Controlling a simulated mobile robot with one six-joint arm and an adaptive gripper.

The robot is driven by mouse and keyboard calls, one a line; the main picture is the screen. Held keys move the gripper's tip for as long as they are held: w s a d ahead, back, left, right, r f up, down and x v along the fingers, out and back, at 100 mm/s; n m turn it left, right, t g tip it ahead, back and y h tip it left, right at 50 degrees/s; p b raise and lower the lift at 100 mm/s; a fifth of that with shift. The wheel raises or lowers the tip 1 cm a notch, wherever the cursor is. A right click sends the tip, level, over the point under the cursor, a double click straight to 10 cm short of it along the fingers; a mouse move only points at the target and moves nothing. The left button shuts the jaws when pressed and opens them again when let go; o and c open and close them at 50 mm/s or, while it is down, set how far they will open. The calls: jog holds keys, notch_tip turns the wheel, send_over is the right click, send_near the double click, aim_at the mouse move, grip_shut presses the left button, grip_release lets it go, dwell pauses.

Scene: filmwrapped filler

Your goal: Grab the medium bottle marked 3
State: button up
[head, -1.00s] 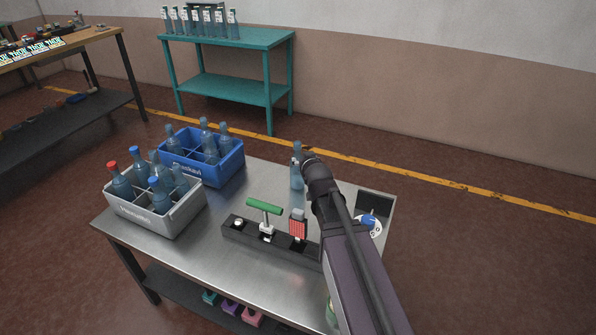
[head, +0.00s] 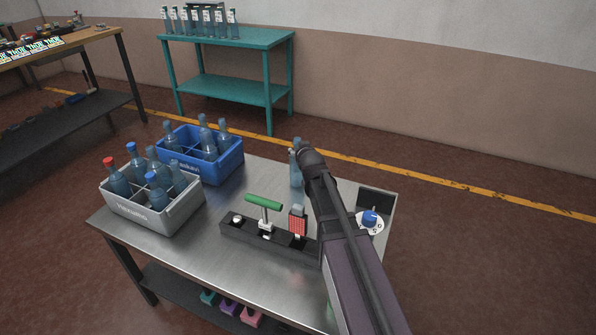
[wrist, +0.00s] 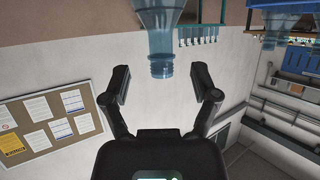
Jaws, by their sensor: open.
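A clear blue bottle (head: 297,170) stands upright on the metal table, partly behind my arm. In the wrist view the scene is upside down, and a bottle's neck (wrist: 160,62) points down from the top edge, between the fingers. My gripper (wrist: 162,82) is open, with a finger on each side of the neck and visible gaps. In the head view my wrist hides the gripper beside that bottle. No number is readable on any bottle. More bottles stand in the grey crate (head: 150,217) and the blue crate (head: 212,175).
A black fixture (head: 245,235) with a green T-handle (head: 264,202) lies in front of the bottle. A blue knob on a white dial (head: 370,218) sits right of my arm. A teal table (head: 240,40) with a bottle row stands behind. Bare metal separates the crates from the bottle.

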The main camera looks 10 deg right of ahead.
aim_at(297, 145)
jog(key=shift+w+f, duration=0.1)
jog(key=shift+w, duration=0.1)
jog(key=shift+b+x, duration=1)
jog(key=shift+x, duration=1.65)
